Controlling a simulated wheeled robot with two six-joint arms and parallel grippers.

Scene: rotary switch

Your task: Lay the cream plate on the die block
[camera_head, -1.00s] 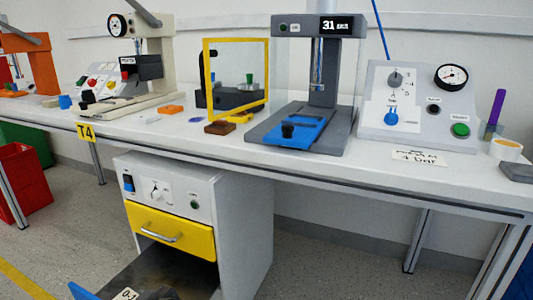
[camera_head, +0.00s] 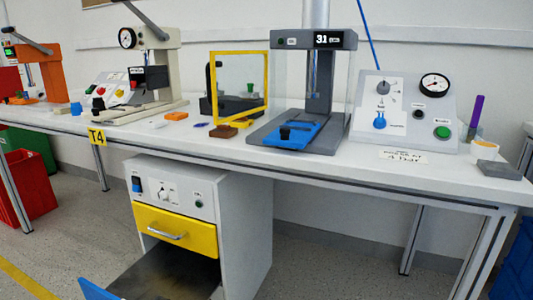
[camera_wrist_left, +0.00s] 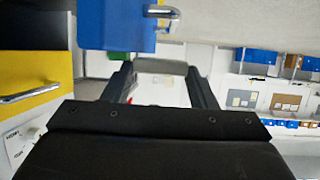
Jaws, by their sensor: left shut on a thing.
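My left gripper (camera_wrist_left: 160,72) shows in the left wrist view, its two dark fingers apart and shut on a pale, edge-on piece, the cream plate (camera_wrist_left: 160,66). The plate spans the gap between the fingertips; most of its face is hidden. In the head view neither gripper shows. I cannot tell for sure which piece is the die block. A press with a blue plate (camera_head: 284,136) and black knob stands on the bench, and a small brown block (camera_head: 223,131) lies left of it. My right gripper is in no view.
The bench (camera_head: 330,165) carries a yellow-framed guard (camera_head: 212,90), a gauge panel (camera_head: 405,105) and a grey slab (camera_head: 500,170). Below, a cabinet has a yellow drawer (camera_head: 175,231) and an open blue-fronted drawer (camera_head: 97,289). That blue front (camera_wrist_left: 118,27) is close in the left wrist view.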

